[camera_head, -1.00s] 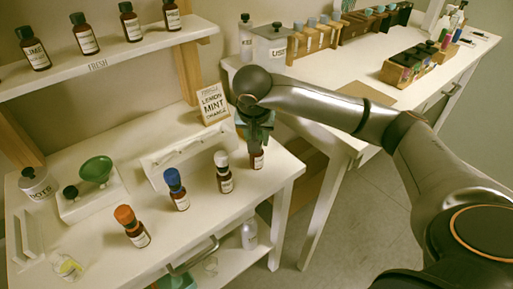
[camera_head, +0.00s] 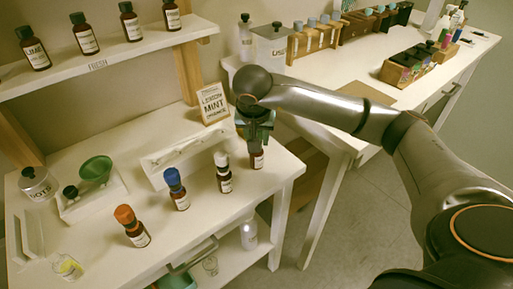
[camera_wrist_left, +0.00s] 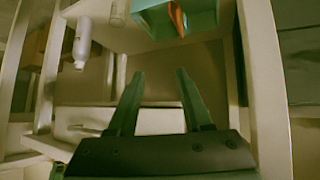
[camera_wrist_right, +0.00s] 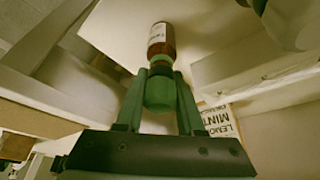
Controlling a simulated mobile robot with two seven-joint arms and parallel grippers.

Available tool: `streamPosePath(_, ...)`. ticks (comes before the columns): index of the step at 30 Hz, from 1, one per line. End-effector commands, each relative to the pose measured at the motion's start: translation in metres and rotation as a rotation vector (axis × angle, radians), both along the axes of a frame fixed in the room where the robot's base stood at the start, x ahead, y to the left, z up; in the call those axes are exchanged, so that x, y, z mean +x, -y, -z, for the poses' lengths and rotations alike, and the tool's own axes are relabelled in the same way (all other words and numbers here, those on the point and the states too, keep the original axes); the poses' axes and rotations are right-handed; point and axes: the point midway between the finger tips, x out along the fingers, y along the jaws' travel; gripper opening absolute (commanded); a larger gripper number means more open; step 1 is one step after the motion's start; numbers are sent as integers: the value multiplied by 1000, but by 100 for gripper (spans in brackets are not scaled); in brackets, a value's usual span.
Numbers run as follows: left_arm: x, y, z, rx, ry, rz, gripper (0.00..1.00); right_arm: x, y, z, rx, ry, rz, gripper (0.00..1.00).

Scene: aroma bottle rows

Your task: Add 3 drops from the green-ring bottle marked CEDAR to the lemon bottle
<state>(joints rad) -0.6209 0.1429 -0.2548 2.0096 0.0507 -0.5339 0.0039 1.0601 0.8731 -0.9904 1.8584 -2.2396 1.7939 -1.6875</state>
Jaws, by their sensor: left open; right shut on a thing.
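My right gripper (camera_head: 257,130) points down at the right end of the front bottle row and is shut on the green top of a brown bottle (camera_head: 258,159). In the right wrist view its fingers (camera_wrist_right: 160,85) close around the green cap (camera_wrist_right: 159,93), with the white-labelled brown body (camera_wrist_right: 161,45) beyond. I cannot read that label or tell whether the bottle touches the table. Bottles with orange (camera_head: 131,227), blue (camera_head: 177,190) and white (camera_head: 223,173) tops stand upright to its left; their labels are unreadable. My left gripper (camera_wrist_left: 158,85) is open and empty.
A card (camera_head: 213,103) reading LEMON, MINT stands behind the row. A white tray (camera_head: 172,160), a green bowl (camera_head: 96,168) and a jar (camera_head: 38,184) are on the table (camera_head: 95,245). Shelf bottles (camera_head: 84,34) stand above. A teal bin (camera_wrist_left: 172,30) shows in the left wrist view.

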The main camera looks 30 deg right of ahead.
Motion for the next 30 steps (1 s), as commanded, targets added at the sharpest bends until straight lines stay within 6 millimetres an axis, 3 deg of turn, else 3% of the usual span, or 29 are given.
streamPosePath(11,0,0,-3,0,1,0,50,0,0,-4,-1,1,0,24)
streamPosePath(16,-1,-3,-18,0,10,-7,50,0,0,-26,-1,2,1,24)
streamPosePath(30,-13,-26,-35,29,1,-52,50,0,0,-81,0,1,0,24)
